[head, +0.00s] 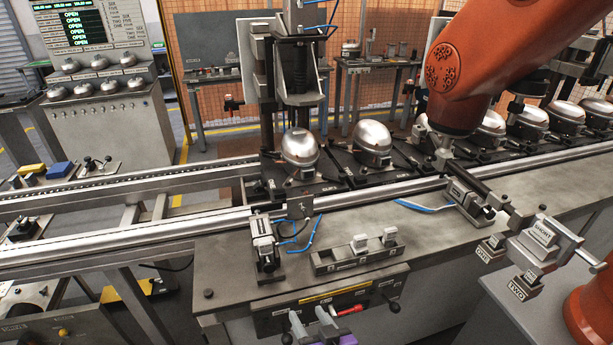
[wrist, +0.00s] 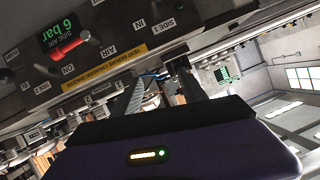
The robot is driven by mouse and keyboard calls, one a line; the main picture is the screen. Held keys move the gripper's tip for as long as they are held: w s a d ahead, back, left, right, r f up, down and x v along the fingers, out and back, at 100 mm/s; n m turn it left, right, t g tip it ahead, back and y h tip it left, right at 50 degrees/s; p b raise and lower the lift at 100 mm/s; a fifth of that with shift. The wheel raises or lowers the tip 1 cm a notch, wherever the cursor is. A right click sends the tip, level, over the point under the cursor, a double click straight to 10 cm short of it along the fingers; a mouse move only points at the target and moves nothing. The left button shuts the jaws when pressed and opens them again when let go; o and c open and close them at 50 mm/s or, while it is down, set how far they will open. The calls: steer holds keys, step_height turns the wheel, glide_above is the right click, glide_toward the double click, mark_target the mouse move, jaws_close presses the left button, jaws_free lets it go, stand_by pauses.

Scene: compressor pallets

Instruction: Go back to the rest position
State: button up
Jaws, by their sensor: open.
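My gripper (head: 308,314) shows at the bottom of the head view, in front of the workbench's front panel. Its two grey fingers point up and away, with part of its purple body beside them at the bottom edge. In the wrist view the fingers (wrist: 160,72) stand apart with nothing visible held between them. The wrist picture is tilted nearly upside down. A red valve lever (head: 345,311) is on the front panel just right of the fingers, apart from them; it also shows in the wrist view (wrist: 68,47). Most of my arm is out of view.
The workbench (head: 225,275) carries a small rack (head: 358,257) with two light blocks and a black clamp unit (head: 264,245). Behind, a conveyor rail (head: 120,238) carries several metal domes on black pallets. An orange robot arm (head: 463,75) reaches over the line. A control panel (head: 100,60) stands left.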

steer(key=s+d+r+h, duration=0.1)
steer(key=s+d+r, duration=0.4)
steer(key=s, duration=0.7)
steer(key=s+d+r+m+t+h, duration=0.1)
steer(key=s+d+r, duration=0.3)
steer(key=s+d, duration=0.4)
steer(key=s+d+r+m+t+h, duration=0.1)
steer(key=s+d+r+h, duration=0.2)
steer(key=s, duration=1.5)
steer(key=d+r, duration=0.2)
steer(key=d, duration=0.1)
steer(key=shift+d+r, duration=0.25)
steer(key=shift+r, duration=0.05)
